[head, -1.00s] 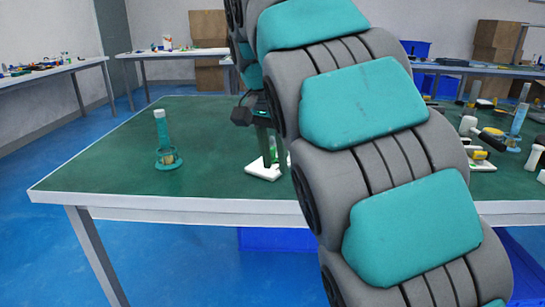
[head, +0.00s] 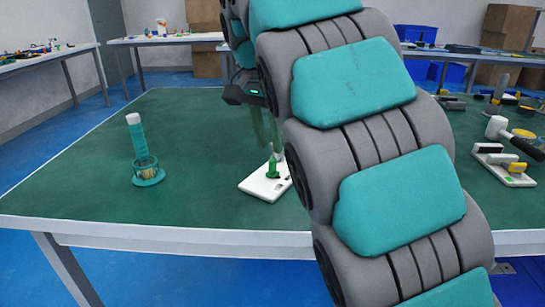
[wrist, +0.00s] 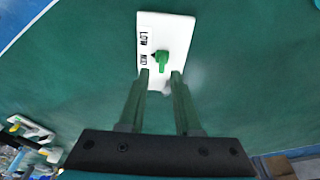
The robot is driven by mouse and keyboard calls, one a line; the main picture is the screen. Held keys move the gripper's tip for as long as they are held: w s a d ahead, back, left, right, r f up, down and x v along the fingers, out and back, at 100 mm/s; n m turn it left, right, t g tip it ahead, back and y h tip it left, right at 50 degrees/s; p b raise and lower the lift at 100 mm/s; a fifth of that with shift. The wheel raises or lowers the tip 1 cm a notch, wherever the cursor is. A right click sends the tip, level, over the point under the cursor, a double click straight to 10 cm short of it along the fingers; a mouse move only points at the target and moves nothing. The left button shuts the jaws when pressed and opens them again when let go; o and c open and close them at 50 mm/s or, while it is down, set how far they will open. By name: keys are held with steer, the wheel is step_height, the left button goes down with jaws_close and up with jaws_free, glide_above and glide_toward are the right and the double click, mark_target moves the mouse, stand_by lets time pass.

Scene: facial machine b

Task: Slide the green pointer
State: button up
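The green pointer (head: 272,168) stands up from a white plate (head: 258,188) on the green table, partly hidden by my arm in the head view. In the wrist view the pointer (wrist: 161,60) is near the middle of the white plate (wrist: 178,28), to the right of the printed words, one of which reads "LOW". My gripper (wrist: 162,76) is open, with its two green-tinted fingers apart and their tips over the plate's near end, one on each side of the pointer's line. I cannot tell whether they touch anything. In the head view my gripper (head: 264,135) is above the plate.
A teal tube with a white cap (head: 137,135) stands in a round teal holder (head: 148,178) at the left of the table. Another white plate with coloured parts (head: 503,165) and several tools lie at the right. The table between the tube and the white plate is clear.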

mark_target(272, 159)
steer(key=shift+w+d+f, duration=0.1)
steer(key=shift+w+f, duration=0.35)
steer(key=shift+f, duration=0.05)
steer(key=shift+w+d+f, duration=0.1)
steer(key=shift+w+f, duration=0.05)
steer(key=shift+f, duration=0.8)
steer(key=shift+w+d+f, duration=0.1)
steer(key=shift+w+f, duration=0.1)
steer(key=shift+f, duration=0.8)
steer(key=shift+w+d+f, duration=0.1)
steer(key=shift+w+f, duration=0.05)
steer(key=shift+f, duration=0.8)
jaws_close()
